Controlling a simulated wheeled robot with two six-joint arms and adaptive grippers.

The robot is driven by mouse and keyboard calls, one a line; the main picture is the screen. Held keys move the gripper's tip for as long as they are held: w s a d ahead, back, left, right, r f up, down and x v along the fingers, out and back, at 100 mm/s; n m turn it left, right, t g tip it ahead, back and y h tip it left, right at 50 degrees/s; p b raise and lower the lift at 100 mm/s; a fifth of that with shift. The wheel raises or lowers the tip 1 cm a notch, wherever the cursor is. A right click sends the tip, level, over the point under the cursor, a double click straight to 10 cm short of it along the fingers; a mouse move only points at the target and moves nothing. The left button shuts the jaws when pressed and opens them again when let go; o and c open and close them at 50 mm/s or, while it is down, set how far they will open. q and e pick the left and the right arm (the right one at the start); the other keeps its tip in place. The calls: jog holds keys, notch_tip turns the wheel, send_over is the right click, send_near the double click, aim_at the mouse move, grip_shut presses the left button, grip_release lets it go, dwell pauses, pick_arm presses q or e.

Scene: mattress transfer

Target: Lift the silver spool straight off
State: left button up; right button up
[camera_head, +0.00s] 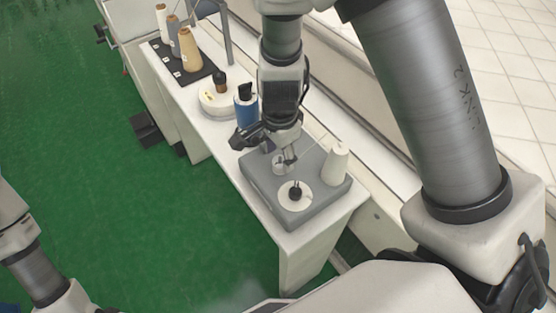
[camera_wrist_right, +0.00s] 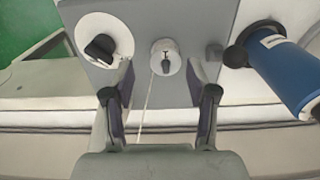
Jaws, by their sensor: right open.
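The silver spool (camera_head: 279,164) is small and pale and stands on the grey block (camera_head: 258,182) on the white bench. In the head view my right gripper (camera_head: 284,153) points down over it and partly hides it. In the right wrist view the spool (camera_wrist_right: 166,59), with a dark pin at its middle, lies between and just beyond the fingertips of my right gripper (camera_wrist_right: 160,74). The fingers are apart and nothing is held. A thin thread runs from the spool toward the gripper base. My left gripper is out of view; only part of my left arm shows.
A white disc with a black knob (camera_head: 295,195) and a white cone (camera_head: 336,163) stand close by on the block. A blue cylinder (camera_head: 246,112), a round white base (camera_head: 212,98) and several thread cones (camera_head: 189,50) stand farther along the bench.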

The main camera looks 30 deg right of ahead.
aim_at(281, 163)
jog(key=f, duration=0.3)
jog(key=w+f, duration=0.1)
jog(key=shift+d+f+b, duration=0.35)
jog(key=shift+f, duration=0.05)
jog(key=shift+w, duration=0.1)
jog(key=shift+s+r, duration=0.15)
jog(key=shift+s, duration=0.15)
jog(key=shift+c, duration=1.4)
jog(key=shift+s+a, duration=0.1)
jog(key=c, duration=0.5)
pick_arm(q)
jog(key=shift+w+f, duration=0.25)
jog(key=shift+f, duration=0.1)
pick_arm(e)
jog(key=shift+c, duration=0.7)
